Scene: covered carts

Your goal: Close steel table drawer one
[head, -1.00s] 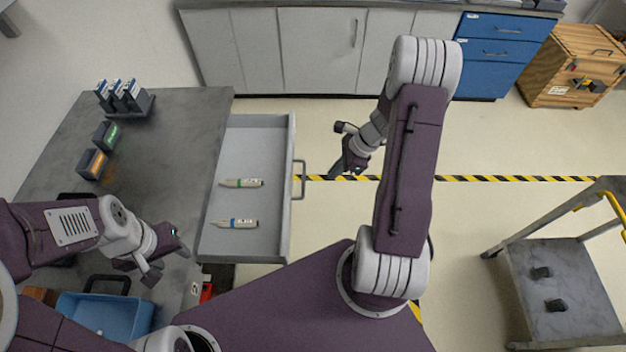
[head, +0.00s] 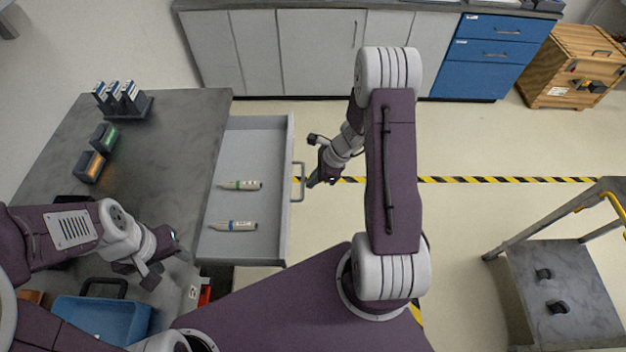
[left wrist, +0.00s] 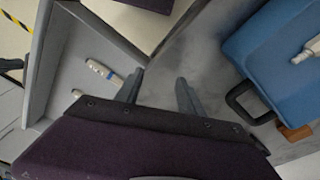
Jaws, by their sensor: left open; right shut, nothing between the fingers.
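The steel table drawer (head: 249,245) is pulled out from the right side of the steel table (head: 185,150), with its handle (head: 299,181) on the outer face. Two pipette-like tools lie inside, one with a green band (head: 240,185) and one with a blue band (head: 233,226). The drawer also shows in the left wrist view (left wrist: 52,62). My right gripper (head: 314,180) is shut and empty, just to the right of the handle; whether it touches cannot be told. My left gripper (head: 163,257) is open and empty over the table's front part; its fingers show in the left wrist view (left wrist: 160,90).
A blue bin (head: 105,318) sits at the table's front. A rack (head: 125,105) and two small boxes stand at the table's back left. Cabinets (head: 300,50) line the back. A cart (head: 560,285) stands at right.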

